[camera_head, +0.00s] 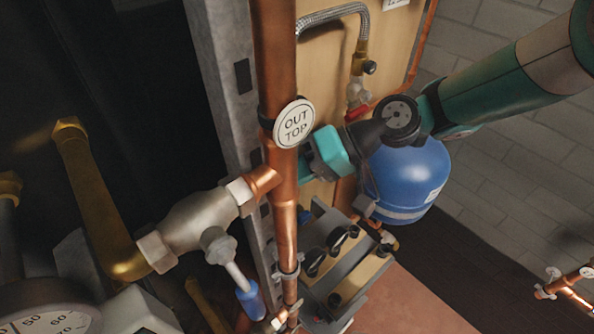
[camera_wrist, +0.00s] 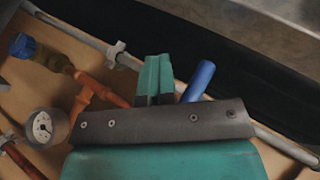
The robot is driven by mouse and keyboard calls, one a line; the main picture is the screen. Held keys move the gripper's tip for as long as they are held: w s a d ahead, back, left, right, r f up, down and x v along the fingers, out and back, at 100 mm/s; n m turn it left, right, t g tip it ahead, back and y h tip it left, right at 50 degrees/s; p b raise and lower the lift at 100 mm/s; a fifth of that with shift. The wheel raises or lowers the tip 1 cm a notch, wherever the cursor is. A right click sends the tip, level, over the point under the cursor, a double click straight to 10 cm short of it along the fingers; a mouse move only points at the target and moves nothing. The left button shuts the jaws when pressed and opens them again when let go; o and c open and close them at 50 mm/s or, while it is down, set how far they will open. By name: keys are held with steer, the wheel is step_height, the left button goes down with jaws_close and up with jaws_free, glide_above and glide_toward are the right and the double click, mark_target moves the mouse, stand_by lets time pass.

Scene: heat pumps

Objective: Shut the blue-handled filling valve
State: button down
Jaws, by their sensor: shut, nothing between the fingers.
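In the head view a lever with a blue sleeve (camera_head: 250,299) hangs down from a metal valve body (camera_head: 195,222), left of the copper pipe. A small patch of blue (camera_head: 304,215) also shows behind that pipe. In the wrist view a blue handle (camera_wrist: 198,82) stands just right of my gripper (camera_wrist: 155,62), tilted right, its lower end hidden by the gripper's dark front plate. I cannot tell which blue part in the head view it is. My gripper's fingers are shut and empty. In the head view its fingertips are hidden behind the copper pipe.
The upright copper pipe (camera_head: 283,215) with an "OUT TOP" tag (camera_head: 294,122) stands close to my gripper. A blue vessel (camera_head: 407,182) is below my wrist. A small gauge (camera_wrist: 42,127) and copper fittings (camera_wrist: 92,88) lie left in the wrist view.

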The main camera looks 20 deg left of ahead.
steer(key=shift+a+r, duration=0.25)
steer(key=shift+r, duration=0.3)
steer(key=w+d+f+b, duration=0.2)
steer(key=w+d+f, duration=0.2)
steer(key=d, duration=0.4)
steer(key=shift+w+f, duration=0.2)
steer(key=shift+w, duration=0.5)
steer(key=shift+d, duration=0.1)
steer(key=s+d+r+m+t+h, duration=0.1)
steer(key=s+d+r+t+h, duration=0.15)
steer(key=d+r, duration=0.5)
steer(key=s+d+r+m+t+h, duration=0.1)
steer(key=s+d+r+t+h, duration=0.2)
steer(key=d+r, duration=0.45)
steer(key=s+d+m+t, duration=0.1)
steer(key=s+d, duration=0.6)
steer(key=d, duration=0.1)
steer(key=shift+d+f+m, duration=0.3)
steer(key=shift+m, duration=0.1)
